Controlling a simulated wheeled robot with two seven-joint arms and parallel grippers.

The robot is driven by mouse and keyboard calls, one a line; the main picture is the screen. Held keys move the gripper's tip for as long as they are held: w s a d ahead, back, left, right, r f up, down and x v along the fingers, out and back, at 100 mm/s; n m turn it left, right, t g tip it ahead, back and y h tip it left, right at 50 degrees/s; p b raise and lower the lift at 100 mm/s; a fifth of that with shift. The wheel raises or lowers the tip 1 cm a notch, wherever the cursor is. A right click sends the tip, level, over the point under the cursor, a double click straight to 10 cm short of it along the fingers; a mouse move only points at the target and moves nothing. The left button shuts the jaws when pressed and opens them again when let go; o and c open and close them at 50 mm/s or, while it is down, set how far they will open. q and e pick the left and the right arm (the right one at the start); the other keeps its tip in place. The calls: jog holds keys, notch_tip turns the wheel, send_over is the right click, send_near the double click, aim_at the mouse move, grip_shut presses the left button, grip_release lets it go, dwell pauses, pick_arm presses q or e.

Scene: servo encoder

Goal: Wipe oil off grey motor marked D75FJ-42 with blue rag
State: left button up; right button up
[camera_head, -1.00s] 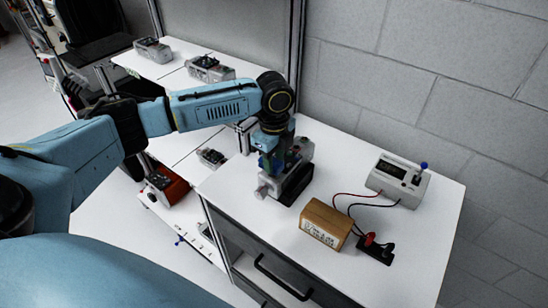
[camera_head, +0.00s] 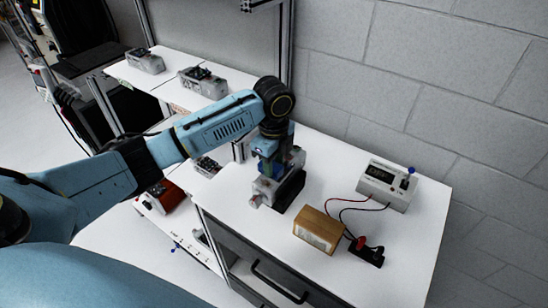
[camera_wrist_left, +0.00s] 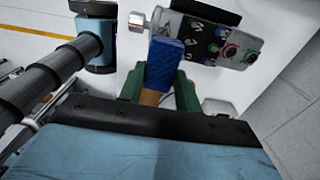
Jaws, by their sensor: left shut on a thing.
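The grey motor (camera_head: 265,188) stands on the white cabinet top in a black holder (camera_head: 290,192), and its marking cannot be read. In the left wrist view the motor (camera_wrist_left: 205,45) shows round connectors and coloured parts on its face. My left gripper (camera_head: 268,158) is over the motor and hides part of it. In the left wrist view its green fingers (camera_wrist_left: 160,88) are shut on the blue rag (camera_wrist_left: 165,62). The rag's far end overlaps the motor's near edge in this view; I cannot tell whether they touch. My right gripper is not in view.
A wooden block (camera_head: 318,229) with a label, a black terminal piece (camera_head: 365,252) and a wired grey meter (camera_head: 388,185) stand right of the motor. More grey units (camera_head: 202,83) sit on white shelves at the back left. The cabinet's front right is clear.

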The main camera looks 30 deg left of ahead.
pick_arm(q)
notch_tip(320, 180, down, 6)
jog(key=shift+a+r, duration=0.15)
jog(key=shift+a, duration=0.1)
jog(key=shift+c, duration=0.3)
jog(key=shift+a+f, duration=0.25)
jog(key=shift+a, duration=0.2)
jog(key=shift+w+a, duration=0.15)
jog(key=shift+a, duration=1)
jog(key=shift+s+d, duration=0.2)
jog(key=shift+d, duration=1.8)
jog(key=shift+a+r, duration=0.15)
jog(key=shift+r, duration=3.95)
